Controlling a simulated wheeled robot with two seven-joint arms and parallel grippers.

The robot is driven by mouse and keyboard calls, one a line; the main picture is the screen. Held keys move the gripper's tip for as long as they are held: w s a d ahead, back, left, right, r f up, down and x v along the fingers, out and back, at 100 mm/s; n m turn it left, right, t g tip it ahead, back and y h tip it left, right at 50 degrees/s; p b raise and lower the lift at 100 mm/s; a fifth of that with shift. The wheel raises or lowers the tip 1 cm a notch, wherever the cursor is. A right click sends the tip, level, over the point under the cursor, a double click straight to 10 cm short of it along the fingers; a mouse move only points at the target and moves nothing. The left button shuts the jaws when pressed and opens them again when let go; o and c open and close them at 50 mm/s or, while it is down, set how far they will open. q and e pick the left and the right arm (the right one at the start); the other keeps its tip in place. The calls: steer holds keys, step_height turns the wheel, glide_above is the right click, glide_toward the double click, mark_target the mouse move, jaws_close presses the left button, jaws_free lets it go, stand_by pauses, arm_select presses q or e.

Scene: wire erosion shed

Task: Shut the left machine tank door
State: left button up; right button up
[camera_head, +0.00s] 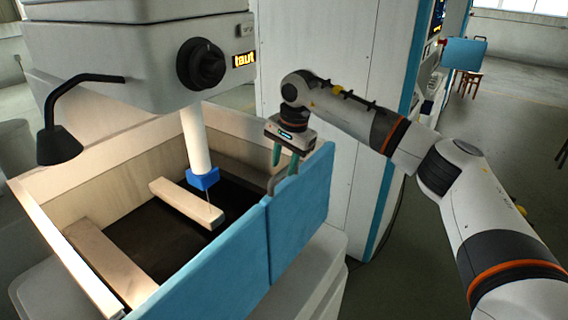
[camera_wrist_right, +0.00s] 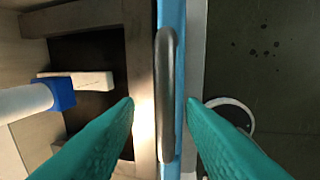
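The machine tank (camera_head: 85,250) has pale inner walls and a dark floor. Two blue panels, a left one (camera_head: 215,285) and a right one (camera_head: 305,210), run along its front side, with a seam between them. A grey bar handle stands at the top of the right panel and shows clearly in the wrist view (camera_wrist_right: 165,95). I cannot tell how far the door stands open. My right gripper (camera_head: 284,167) points down over this handle. Its teal fingers (camera_wrist_right: 159,103) are apart, one on each side of the handle and blue edge, with gaps visible. My left gripper is out of view.
The machine head (camera_head: 130,60) with a black knob hangs over the tank. A white column with a blue tip (camera_head: 203,180) reaches down inside, near pale bars (camera_head: 187,202). A black lamp (camera_head: 58,145) is at left. A tall cabinet (camera_head: 340,45) stands behind. Floor at right is open.

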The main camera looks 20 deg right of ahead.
step_height(320, 180, up, 11)
steer(key=s+b, duration=0.1)
steer(key=b, duration=0.1)
steer(key=shift+s+d+b, duration=0.35)
steer(key=shift+d+b, duration=0.05)
